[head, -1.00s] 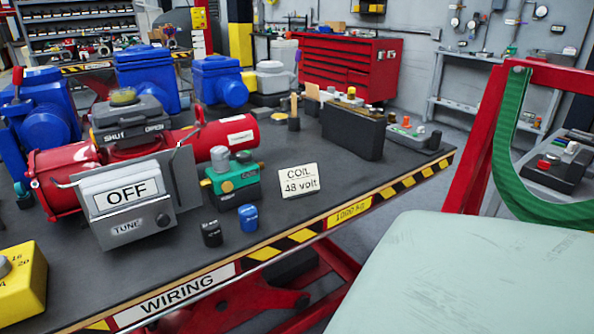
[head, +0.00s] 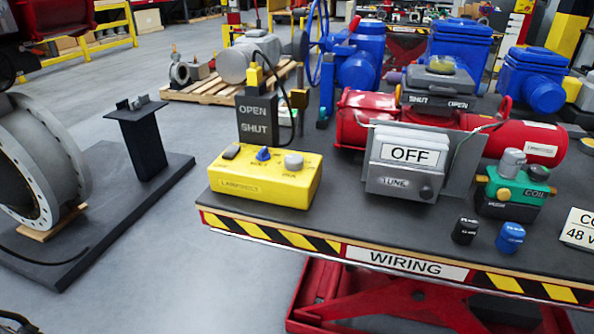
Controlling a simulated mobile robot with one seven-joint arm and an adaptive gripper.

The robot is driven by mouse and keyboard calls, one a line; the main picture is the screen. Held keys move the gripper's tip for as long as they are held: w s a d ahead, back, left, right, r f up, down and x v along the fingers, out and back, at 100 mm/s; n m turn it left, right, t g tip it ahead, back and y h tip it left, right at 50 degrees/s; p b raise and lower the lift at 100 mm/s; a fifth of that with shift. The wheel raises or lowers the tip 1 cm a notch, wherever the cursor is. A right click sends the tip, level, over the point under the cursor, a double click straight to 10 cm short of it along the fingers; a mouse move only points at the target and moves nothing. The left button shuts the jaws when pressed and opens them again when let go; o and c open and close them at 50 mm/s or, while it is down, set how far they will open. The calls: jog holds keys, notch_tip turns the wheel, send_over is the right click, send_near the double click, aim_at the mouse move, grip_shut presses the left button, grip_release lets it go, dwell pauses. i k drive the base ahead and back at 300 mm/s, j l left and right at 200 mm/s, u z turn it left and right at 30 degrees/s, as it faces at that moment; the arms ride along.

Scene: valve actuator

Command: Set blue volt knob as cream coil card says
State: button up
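The cream coil card (head: 579,229) stands on the table at the right edge of the head view, partly cut off. Its visible text starts "CO" with "48 v" below; the earlier frame shows it whole as "COIL 48 volt". Another blue knob-like piece (head: 510,237) stands on the table near the card, beside a black one (head: 465,230). My gripper is not in view.
The dark table (head: 370,228) has a striped front edge and a "WIRING" label. Behind are a grey "OFF" / "TUNE" unit (head: 407,160), a green coil box (head: 510,195) and a black "OPEN" / "SHUT" post (head: 256,118). Clear floor (head: 230,270) lies front left.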

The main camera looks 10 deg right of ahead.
aim_at(262, 155)
jog(key=i+l+u, duration=0.2)
jog(key=i+l, duration=0.15)
jog(key=i+l+u, duration=0.2)
jog(key=l, duration=0.3)
jog(key=i, duration=0.1)
